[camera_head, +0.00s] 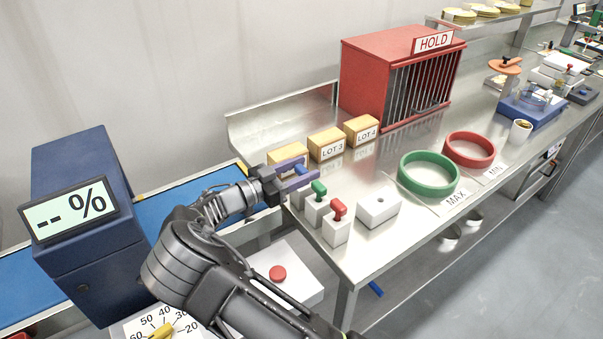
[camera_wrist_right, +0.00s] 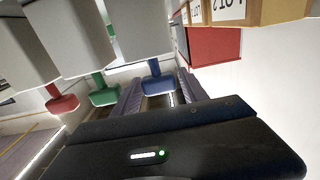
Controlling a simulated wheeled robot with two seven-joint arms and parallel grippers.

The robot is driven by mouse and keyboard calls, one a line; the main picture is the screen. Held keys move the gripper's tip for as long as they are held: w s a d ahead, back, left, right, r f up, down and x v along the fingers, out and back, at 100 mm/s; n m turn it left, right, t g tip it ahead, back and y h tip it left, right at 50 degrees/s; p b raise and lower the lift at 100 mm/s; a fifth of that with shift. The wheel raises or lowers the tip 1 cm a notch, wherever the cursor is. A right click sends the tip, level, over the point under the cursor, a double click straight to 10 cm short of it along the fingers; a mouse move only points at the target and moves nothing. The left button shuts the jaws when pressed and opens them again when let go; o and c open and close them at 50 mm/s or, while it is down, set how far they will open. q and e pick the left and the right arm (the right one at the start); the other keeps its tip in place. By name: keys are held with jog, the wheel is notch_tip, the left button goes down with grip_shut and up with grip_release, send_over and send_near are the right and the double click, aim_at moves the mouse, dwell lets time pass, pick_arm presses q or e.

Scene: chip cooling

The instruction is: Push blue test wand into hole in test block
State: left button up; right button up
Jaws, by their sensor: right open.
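The blue test wand's handle (camera_head: 300,170) shows between the purple fingers of my right gripper (camera_head: 291,172) at the table's left end. In the wrist view the blue handle (camera_wrist_right: 158,86) sits between the two open fingers (camera_wrist_right: 158,100), under its grey-white holder (camera_wrist_right: 143,30) in that upside-down picture. I cannot tell whether a finger touches it. The white test block (camera_head: 378,207) with a small dark hole on top stands apart to the right on the steel table. My left gripper is not in view.
Green (camera_head: 318,188) and red (camera_head: 338,209) wands stand in white holders close to my right gripper. LOT boxes (camera_head: 326,146) stand behind. A green ring (camera_head: 428,174) and a red ring (camera_head: 469,149) lie right of the test block. A red HOLD cage (camera_head: 385,75) stands at the back.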

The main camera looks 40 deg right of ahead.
jog(key=d, duration=0.2)
jog(key=shift+d+p, duration=0.3)
jog(key=shift+d, duration=0.1)
jog(key=c, duration=1.1)
